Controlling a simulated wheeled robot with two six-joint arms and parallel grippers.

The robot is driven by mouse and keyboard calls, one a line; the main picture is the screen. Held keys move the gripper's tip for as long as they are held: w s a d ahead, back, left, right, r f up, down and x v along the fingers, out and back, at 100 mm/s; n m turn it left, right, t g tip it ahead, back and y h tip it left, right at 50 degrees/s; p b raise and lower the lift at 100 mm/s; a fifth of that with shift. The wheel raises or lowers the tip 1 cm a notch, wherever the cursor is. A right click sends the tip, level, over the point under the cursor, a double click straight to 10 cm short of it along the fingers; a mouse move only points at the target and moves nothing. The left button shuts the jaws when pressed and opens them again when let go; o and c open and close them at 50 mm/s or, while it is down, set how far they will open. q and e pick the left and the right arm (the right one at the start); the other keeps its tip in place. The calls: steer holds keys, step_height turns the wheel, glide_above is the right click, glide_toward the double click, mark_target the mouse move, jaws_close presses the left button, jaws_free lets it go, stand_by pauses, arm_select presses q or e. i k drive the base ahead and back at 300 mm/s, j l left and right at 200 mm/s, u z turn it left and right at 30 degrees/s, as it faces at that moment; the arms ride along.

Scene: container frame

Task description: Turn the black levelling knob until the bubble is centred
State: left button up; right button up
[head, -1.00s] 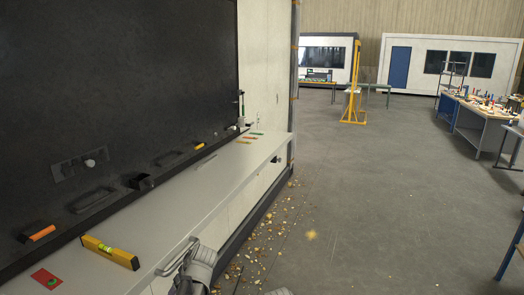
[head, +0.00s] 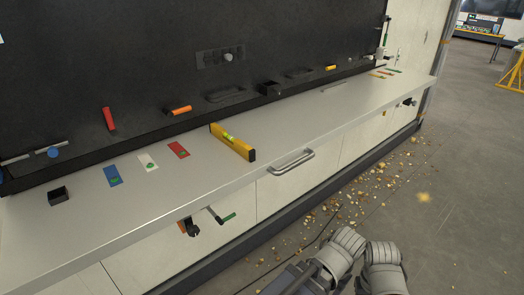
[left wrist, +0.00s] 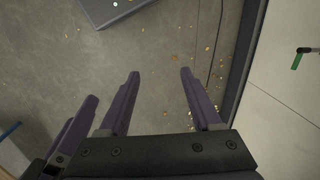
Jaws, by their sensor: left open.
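The yellow spirit level (head: 243,149) lies on the grey counter with a green vial near its middle; the bubble is too small to read. A black knob (head: 193,230) sits on the white front panel below the counter, beside an orange piece. Another dark knob (head: 407,102) is on the panel farther right. My left gripper (left wrist: 160,78) is open and empty in the left wrist view, above the floor and apart from the panel. A further dark finger (left wrist: 72,130) at its left seems to be my right gripper; its opening is hidden.
A metal handle (head: 291,162) projects from the counter front. Blue, white and red cards, a black box (head: 59,195) lie on the counter. Crumbs litter the floor.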

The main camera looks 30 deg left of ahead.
mark_target(192, 230)
steer(key=u, duration=0.45)
steer(key=j+u, duration=0.1)
steer(key=u, duration=0.75)
steer(key=i+u, duration=0.1)
steer(key=u, duration=0.35)
